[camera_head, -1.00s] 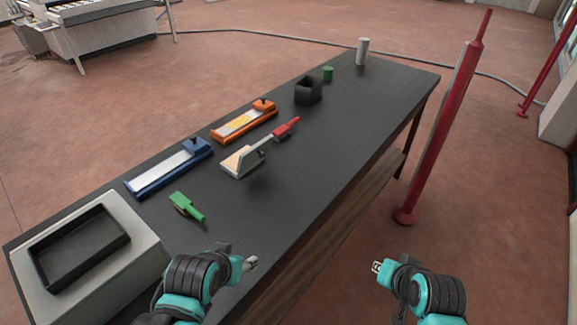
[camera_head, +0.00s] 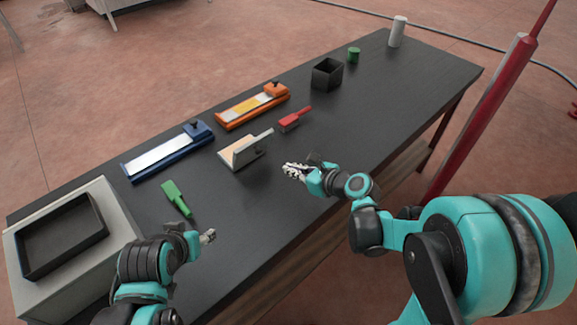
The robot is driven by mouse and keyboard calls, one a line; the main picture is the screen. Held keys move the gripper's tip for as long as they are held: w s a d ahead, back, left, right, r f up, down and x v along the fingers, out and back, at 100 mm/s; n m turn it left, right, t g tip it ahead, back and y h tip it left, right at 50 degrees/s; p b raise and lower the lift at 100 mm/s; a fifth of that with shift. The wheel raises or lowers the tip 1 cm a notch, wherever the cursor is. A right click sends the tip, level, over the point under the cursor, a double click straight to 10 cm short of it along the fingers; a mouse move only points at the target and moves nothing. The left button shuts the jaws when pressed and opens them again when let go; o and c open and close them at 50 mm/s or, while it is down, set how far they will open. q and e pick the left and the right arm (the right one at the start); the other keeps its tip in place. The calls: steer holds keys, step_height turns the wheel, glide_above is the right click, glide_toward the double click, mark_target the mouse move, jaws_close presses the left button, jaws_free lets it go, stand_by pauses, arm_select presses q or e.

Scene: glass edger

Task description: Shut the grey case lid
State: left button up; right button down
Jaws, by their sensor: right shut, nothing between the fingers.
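The small grey case (camera_head: 231,158) sits near the middle of the black table, with a tan inside. Its grey lid (camera_head: 252,153) stands raised on the side facing my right gripper, so the case is open. My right gripper (camera_head: 288,168) is shut and empty, to the right of the lid and apart from it. My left gripper (camera_head: 209,237) is over the table's front edge, below the case in the picture. It is too small to tell whether its fingers are open.
A red-handled brush (camera_head: 294,119) lies just behind the case. Orange (camera_head: 236,116) and blue (camera_head: 150,165) fixtures lie along the far side. A green brush (camera_head: 176,198) and a grey box with a black tray (camera_head: 119,209) are at left. A black bin (camera_head: 327,75) stands farther back.

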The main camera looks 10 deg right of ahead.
steer(key=b+x, duration=0.1)
steer(key=x, duration=0.6)
steer(key=shift+w+a+f+b, duration=0.1)
steer(key=shift+w+f+b, duration=0.15)
steer(key=shift+w+b, duration=0.1)
steer(key=shift+w+a+r, duration=0.35)
steer(key=shift+w+a, duration=0.25)
steer(key=shift+w, duration=0.1)
steer(key=shift+w+a+r, duration=0.4)
steer(key=shift+w+a, duration=0.15)
steer(key=shift+w, duration=0.15)
steer(key=shift+r, duration=0.1)
